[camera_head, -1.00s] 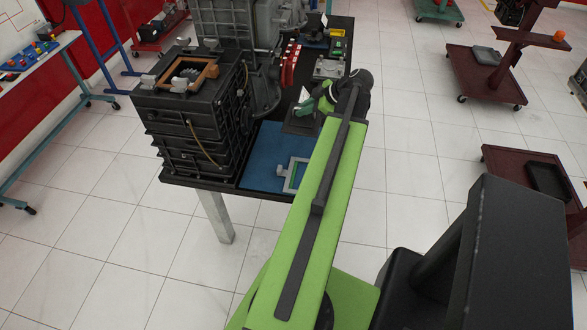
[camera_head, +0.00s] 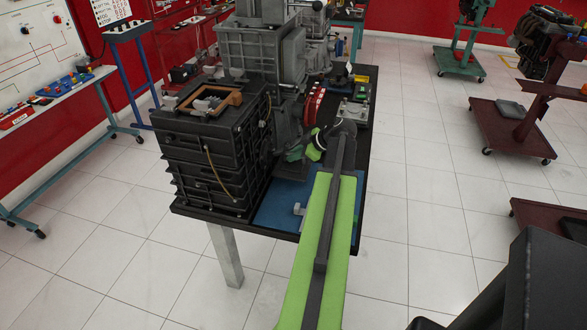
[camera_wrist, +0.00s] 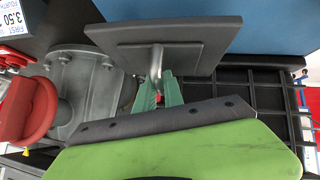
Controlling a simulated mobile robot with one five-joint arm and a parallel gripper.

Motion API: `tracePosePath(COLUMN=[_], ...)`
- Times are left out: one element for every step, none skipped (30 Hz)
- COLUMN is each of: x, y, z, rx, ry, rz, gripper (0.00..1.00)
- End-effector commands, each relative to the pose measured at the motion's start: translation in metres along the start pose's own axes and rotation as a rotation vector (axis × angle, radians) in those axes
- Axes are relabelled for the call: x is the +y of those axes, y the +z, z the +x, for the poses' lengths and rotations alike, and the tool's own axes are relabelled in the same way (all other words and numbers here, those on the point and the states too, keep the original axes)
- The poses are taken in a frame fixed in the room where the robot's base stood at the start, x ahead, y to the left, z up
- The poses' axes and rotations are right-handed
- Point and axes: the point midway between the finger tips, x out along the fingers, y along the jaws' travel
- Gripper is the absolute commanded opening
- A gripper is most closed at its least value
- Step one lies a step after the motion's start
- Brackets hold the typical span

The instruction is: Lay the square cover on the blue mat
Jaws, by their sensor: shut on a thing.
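The square cover (camera_wrist: 165,45) is a dark grey flat plate with a short metal handle in its middle, seen in the wrist view. My gripper (camera_wrist: 160,90) has green fingers shut on that handle. The blue mat (camera_head: 268,212) lies on the table's near end, partly hidden by my arm. In the wrist view the mat (camera_wrist: 275,25) shows beyond the cover's edge; I cannot tell the height between them.
The black housing (camera_head: 210,160) with an orange-rimmed opening (camera_head: 210,103) stands left of the mat. A pale grey piece (camera_head: 299,209) lies on the mat beside my arm. A red ribbed part (camera_head: 314,103) is behind my gripper. Open floor (camera_head: 440,210) lies right of the table.

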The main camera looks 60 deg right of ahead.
Motion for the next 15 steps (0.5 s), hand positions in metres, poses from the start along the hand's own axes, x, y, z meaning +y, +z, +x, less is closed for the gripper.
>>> tracePosePath(x=[0.000, -0.001, -0.003, -0.004, -0.005, -0.007, -0.009, -0.010, -0.011, -0.011, -0.011, -0.011, -0.010, -0.010, -0.010], y=[0.001, 0.003, 0.007, 0.010, 0.014, 0.019, 0.023, 0.026, 0.029, 0.030, 0.030, 0.028, 0.027, 0.027, 0.026], z=[0.001, 0.003, 0.007, 0.010, 0.014, 0.019, 0.022, 0.026, 0.029, 0.029, 0.029, 0.028, 0.027, 0.027, 0.026], rx=[0.001, 0.001, 0.001, 0.001, 0.001, 0.001, 0.001, 0.001, 0.001, 0.001, 0.001, 0.001, 0.001, 0.001, 0.001], ry=[0.000, 0.000, 0.000, 0.000, 0.000, 0.000, 0.000, 0.000, 0.000, 0.000, 0.000, 0.000, 0.000, -0.001, -0.001], rz=[0.000, 0.000, 0.000, 0.000, 0.000, 0.000, 0.000, 0.000, 0.000, 0.000, -0.001, -0.001, -0.001, -0.001, -0.001], gripper=[0.00, 0.00, 0.00, 0.00, 0.00, 0.00, 0.00, 0.00, 0.00, 0.00, 0.00, 0.00, 0.00, 0.00, 0.00])
